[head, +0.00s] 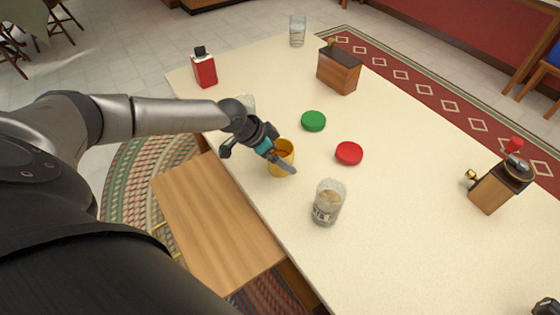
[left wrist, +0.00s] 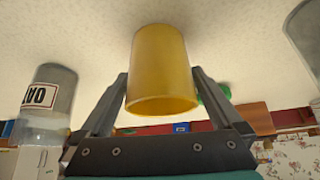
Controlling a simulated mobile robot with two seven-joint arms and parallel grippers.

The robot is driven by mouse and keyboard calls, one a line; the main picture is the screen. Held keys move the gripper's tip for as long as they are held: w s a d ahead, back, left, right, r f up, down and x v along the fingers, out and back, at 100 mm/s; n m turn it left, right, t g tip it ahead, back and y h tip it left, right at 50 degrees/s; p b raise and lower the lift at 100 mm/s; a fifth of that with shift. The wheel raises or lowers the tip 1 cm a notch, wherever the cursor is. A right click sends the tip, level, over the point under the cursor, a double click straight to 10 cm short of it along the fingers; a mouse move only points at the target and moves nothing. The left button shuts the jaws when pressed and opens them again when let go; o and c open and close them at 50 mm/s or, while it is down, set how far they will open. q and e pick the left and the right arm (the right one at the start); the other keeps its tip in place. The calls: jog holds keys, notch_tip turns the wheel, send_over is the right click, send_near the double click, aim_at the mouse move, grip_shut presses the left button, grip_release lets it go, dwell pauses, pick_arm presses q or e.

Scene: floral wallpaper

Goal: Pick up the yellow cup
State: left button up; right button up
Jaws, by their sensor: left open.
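The yellow cup (head: 283,152) stands on the cream table (head: 400,200) near its edge in the head view. My left gripper (head: 281,161) is at the cup, with a finger across its near side. In the left wrist view the cup (left wrist: 160,65) shows large between the two spread fingers of the left gripper (left wrist: 160,76). The jaws are open, and I cannot tell whether either finger touches the cup. Part of the cup is hidden by the gripper in the head view.
A labelled glass jar (head: 327,202) stands close to the cup, and another glass (head: 247,104) is partly behind my arm. Green (head: 313,121) and red (head: 349,153) lids lie beyond. A wooden grinder (head: 497,185) is at right. A wooden bench (head: 215,218) is below the table edge.

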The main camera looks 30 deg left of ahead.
pick_arm(q)
jog(key=shift+x, duration=1.1)
jog(key=c, duration=1.2)
jog(key=shift+c, duration=0.2)
jog(key=shift+r, duration=0.15)
